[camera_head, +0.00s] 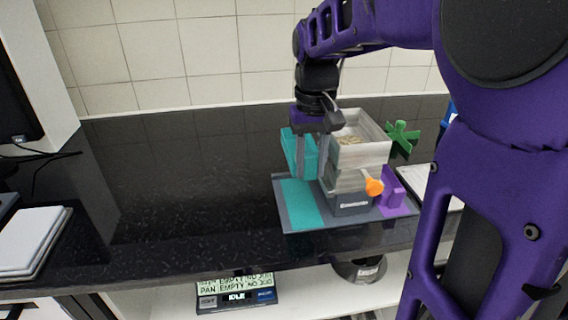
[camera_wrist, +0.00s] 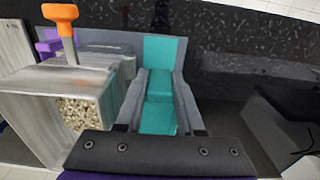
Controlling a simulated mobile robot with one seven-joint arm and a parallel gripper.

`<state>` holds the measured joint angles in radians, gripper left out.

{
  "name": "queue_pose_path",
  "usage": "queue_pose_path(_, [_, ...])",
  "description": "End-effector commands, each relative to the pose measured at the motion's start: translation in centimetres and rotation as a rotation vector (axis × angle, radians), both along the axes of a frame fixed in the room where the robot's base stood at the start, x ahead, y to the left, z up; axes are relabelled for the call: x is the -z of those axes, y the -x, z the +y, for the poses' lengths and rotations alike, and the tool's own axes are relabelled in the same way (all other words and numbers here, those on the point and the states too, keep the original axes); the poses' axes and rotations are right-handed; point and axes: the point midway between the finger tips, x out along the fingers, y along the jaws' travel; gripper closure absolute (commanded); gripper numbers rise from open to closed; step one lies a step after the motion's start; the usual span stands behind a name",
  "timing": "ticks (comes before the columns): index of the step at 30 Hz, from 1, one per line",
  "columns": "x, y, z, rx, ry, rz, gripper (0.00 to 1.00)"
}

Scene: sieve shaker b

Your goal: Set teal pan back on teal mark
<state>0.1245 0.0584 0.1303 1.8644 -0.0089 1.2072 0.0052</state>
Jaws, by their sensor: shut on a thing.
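The teal pan (camera_head: 290,149) is between the fingers of my gripper (camera_head: 311,168), which is shut on it. The pan and the fingers also show in the wrist view, with the pan (camera_wrist: 159,86) between the two grey fingers. The teal mark (camera_head: 301,207) is a bare flat strip on the left of the grey base plate (camera_head: 283,218). In the head view the pan appears just behind the mark. The mark (camera_wrist: 165,49) shows beyond the pan in the wrist view. I cannot tell how high the pan is above the plate.
Right of the pan stands the shaker (camera_head: 352,199) with grey trays stacked on it. The top tray (camera_head: 366,156) holds tan grains.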

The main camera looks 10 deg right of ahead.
Motion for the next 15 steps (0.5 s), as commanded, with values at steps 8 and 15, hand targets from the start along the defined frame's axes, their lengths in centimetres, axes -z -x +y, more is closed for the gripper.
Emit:
queue_pose_path(8, [4.2, 0.0, 0.0, 0.000, 0.000, 0.002, 1.00])
queue_pose_path(15, [7.8, 0.1, 0.0, -0.001, 0.000, 0.005, 1.00])
